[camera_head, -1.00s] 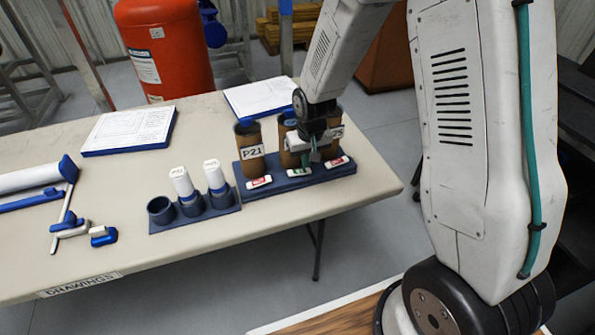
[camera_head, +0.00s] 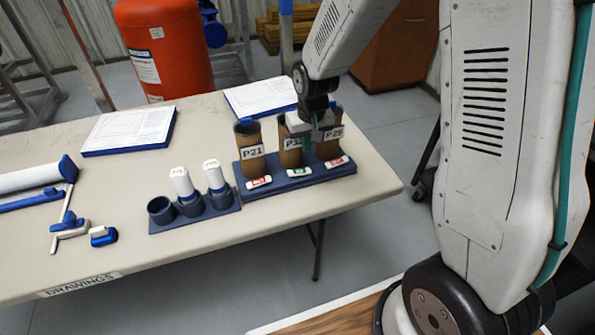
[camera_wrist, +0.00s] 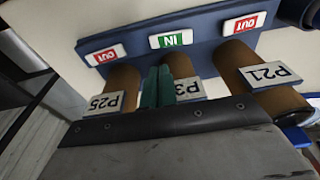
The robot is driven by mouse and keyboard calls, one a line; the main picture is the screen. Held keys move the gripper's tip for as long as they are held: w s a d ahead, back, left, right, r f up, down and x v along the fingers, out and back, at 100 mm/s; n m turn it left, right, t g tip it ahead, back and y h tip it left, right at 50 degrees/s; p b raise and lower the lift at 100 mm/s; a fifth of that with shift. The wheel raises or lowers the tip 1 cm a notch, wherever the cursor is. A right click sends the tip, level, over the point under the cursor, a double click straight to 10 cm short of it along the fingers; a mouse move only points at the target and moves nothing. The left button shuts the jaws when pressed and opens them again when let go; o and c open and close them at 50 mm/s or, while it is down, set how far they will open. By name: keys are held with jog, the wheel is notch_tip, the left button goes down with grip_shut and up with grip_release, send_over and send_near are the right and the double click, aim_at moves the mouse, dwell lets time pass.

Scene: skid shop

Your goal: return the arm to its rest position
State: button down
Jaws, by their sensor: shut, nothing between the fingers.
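My arm reaches over the table (camera_head: 60,255) from the right. My gripper (camera_head: 308,146) is in front of the middle and right brown tubes, above the blue rack. In the wrist view its green fingers (camera_wrist: 158,86) are shut together with nothing between them, and they partly cover the middle tube's label. I cannot tell whether they touch the tube.
Brown tubes P21 (camera_head: 250,152) and P25 (camera_head: 329,148) flank the middle tube (camera_head: 290,155) on the blue rack (camera_head: 318,178). OUT, IN and OUT tags lie before them. White-capped cylinders (camera_head: 182,184) stand left in dark cups. An orange drum (camera_head: 167,50) stands behind.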

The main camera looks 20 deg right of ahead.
jog(key=s+d+r, duration=0.1)
jog(key=s+r, duration=0.9)
jog(key=s, duration=0.5)
jog(key=s+d+r, duration=0.2)
jog(key=s+r, duration=0.9)
jog(key=s, duration=0.4)
jog(key=shift+r+g, duration=0.25)
jog(key=shift+g, duration=0.05)
